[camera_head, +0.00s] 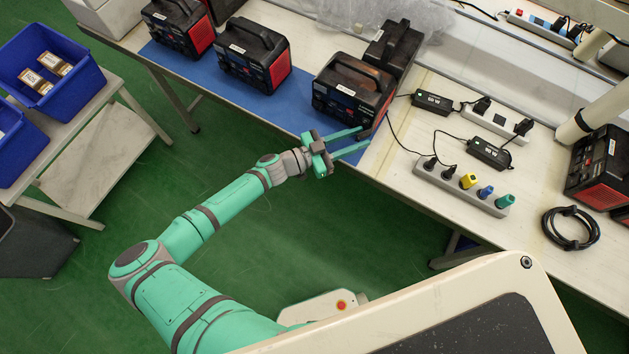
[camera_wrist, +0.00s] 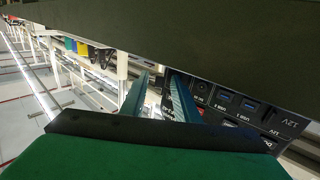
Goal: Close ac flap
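The nearest power station (camera_head: 350,90), a black box with a handle and a red side, stands at the blue mat's right end in the head view. My gripper (camera_head: 363,138) is open and empty, with its two teal fingers apart at the table's front edge, just in front of this station. I cannot clearly make out the AC flap.
More power stations (camera_head: 252,55) stand along the blue mat (camera_head: 292,112). A power strip (camera_head: 462,185) with coloured plugs, adapters and cables lie to the right. Blue bins (camera_head: 45,68) sit on a side table at left.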

